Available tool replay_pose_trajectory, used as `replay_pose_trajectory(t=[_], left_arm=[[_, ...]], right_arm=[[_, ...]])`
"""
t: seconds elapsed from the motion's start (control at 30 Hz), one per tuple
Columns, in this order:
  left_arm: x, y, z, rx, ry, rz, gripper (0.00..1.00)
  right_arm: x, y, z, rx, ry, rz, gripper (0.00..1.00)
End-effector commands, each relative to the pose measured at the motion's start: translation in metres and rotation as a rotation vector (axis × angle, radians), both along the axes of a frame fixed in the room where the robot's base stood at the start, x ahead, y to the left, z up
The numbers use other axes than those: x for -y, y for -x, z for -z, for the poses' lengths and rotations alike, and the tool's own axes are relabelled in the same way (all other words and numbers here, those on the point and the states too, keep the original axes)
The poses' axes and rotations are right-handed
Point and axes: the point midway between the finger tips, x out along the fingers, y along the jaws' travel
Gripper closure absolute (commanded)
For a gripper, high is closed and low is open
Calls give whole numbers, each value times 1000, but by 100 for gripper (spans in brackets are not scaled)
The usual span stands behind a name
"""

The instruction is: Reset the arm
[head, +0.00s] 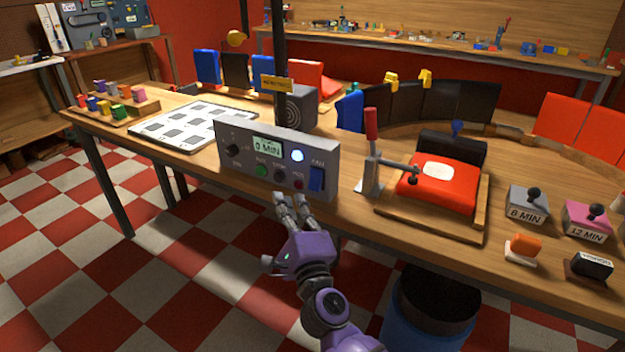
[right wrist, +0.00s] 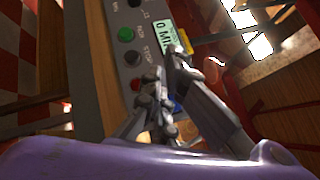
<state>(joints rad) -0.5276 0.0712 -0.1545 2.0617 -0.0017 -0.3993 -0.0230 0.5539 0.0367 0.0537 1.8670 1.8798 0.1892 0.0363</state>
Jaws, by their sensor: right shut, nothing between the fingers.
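My right gripper (head: 289,198) is purple with grey fingers. It is shut and empty, just in front of the lower edge of a grey control box (head: 232,170) on the table's front edge. In the right wrist view the gripper's fingers (right wrist: 165,72) reach over the box's face (right wrist: 112,65); I cannot tell whether they touch it. The box has a display (head: 267,147) reading 0 MIN, a green button (head: 261,170), a knob (head: 232,150), a lit blue-white lamp (head: 298,155) and a blue rocker switch (head: 316,179). My left gripper is not in view.
Right of the box stands a red-handled lever clamp (head: 371,140) beside a red pad (head: 440,190) on a wooden tray. Blocks marked 8 MIN (head: 527,205) and 12 MIN (head: 587,220) lie further right. A blue bin (head: 425,315) stands below. The checkered floor at left is clear.

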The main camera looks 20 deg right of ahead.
Motion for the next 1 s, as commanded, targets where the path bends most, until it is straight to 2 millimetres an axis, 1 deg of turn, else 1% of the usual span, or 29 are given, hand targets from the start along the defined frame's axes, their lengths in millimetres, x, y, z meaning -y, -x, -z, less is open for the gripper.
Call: replay_pose_trajectory(t=[0.03,0.2,0.7,0.73,0.83,0.87,0.9,0.93,0.97,1.0], left_arm=[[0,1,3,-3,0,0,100],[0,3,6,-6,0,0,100],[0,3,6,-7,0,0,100],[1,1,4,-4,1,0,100],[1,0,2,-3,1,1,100],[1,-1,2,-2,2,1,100],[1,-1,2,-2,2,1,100],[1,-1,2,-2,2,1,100],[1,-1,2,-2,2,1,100],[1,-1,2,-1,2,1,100]], right_arm=[[-3,3,4,-1,-2,0,100],[-9,7,6,0,0,1,100],[-10,8,5,1,0,0,100],[-12,7,4,5,8,-8,100],[-24,10,-7,37,140,-25,100],[-30,11,-12,51,197,-31,100],[-40,14,-17,67,290,-40,100],[-46,18,-15,71,368,-45,100],[-51,24,-9,66,451,-52,100],[-59,34,5,50,568,-64,100]])
